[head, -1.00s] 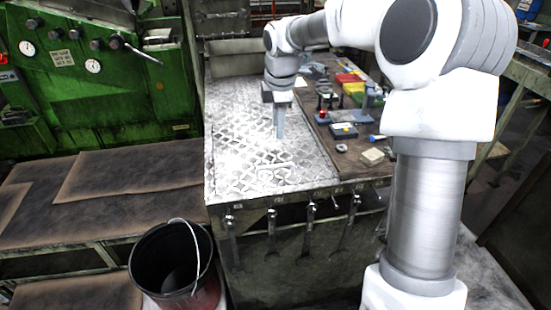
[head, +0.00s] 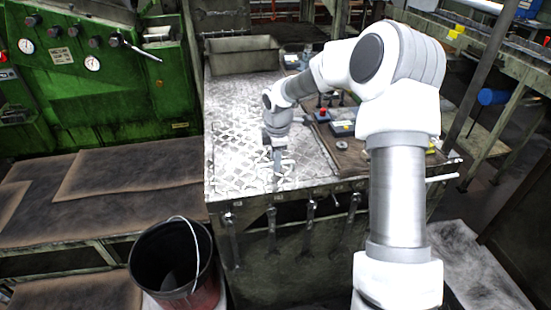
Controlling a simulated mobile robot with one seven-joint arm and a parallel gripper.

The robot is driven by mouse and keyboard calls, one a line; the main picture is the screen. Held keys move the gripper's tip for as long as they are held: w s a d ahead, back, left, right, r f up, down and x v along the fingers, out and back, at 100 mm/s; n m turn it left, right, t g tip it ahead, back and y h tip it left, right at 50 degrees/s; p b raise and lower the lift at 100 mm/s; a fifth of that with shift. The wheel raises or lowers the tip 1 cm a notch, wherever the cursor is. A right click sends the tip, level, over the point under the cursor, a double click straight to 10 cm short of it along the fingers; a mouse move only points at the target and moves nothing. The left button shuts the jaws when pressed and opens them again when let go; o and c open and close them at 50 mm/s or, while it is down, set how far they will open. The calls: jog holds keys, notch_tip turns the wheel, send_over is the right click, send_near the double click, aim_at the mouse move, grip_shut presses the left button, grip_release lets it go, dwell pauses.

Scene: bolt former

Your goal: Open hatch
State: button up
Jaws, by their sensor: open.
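The hatch appears to be the bright diamond-patterned metal plate (head: 235,125) lying flat on the left part of the workbench top. A small handle shape shows near its front edge in the earlier view; my gripper now covers much of that spot. My gripper (head: 278,168) points down over the front part of the plate, close to the bench's front edge. Its jaws are open and seem empty. I cannot tell whether the fingertips touch the plate or the handle.
A grey metal bin (head: 243,56) stands at the back of the bench. Small tools and boxes (head: 342,128) lie on the right side, partly behind my arm. Wrenches (head: 311,218) hang on the front. A black bucket (head: 172,262) stands front left, and a green machine (head: 95,85) behind it.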

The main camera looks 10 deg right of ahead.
jog(key=shift+c, duration=0.2)
grip_shut()
dwell(1.2)
